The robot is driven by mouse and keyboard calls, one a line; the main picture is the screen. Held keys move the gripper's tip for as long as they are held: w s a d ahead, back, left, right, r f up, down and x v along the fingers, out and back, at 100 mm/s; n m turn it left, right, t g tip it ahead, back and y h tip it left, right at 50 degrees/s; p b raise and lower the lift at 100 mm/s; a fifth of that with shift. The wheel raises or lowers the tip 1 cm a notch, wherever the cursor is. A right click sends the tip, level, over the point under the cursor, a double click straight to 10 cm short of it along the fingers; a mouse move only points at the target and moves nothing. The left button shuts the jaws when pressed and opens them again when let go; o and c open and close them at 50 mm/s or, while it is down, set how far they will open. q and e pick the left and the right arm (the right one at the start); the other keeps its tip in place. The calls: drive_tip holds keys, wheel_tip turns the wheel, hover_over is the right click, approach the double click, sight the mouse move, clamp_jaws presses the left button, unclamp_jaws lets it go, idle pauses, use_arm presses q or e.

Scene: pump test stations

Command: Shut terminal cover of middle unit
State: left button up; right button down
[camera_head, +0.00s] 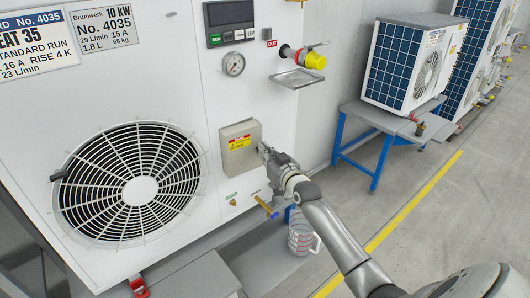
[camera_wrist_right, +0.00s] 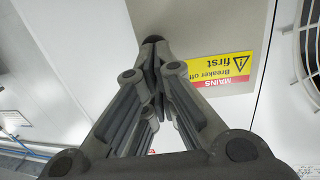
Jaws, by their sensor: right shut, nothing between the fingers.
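The terminal cover (camera_head: 241,160) is a beige box face with a yellow and red warning label, on the front of the large white unit (camera_head: 190,75) before me. It looks flat against its box, but I cannot tell whether a small gap is left. My right gripper (camera_head: 265,152) is shut and empty, its fingertips at the cover's right edge. In the right wrist view the closed fingertips (camera_wrist_right: 154,42) overlap the cover (camera_wrist_right: 210,25), its label upside down; I cannot tell whether they touch it. My left gripper is not in view.
The unit carries a fan grille (camera_head: 135,185), a gauge (camera_head: 233,64), a yellow-capped outlet (camera_head: 314,60) and a small tray (camera_head: 297,78). A brass valve (camera_head: 266,207) and a jug (camera_head: 301,238) sit below the gripper. Another unit stands on a blue-legged bench (camera_head: 375,160); open floor lies to the right.

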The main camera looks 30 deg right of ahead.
drive_tip(key=shift+w+d+b, duration=0.6)
drive_tip(key=shift+w+b, duration=0.05)
drive_tip(key=shift+b, duration=0.1)
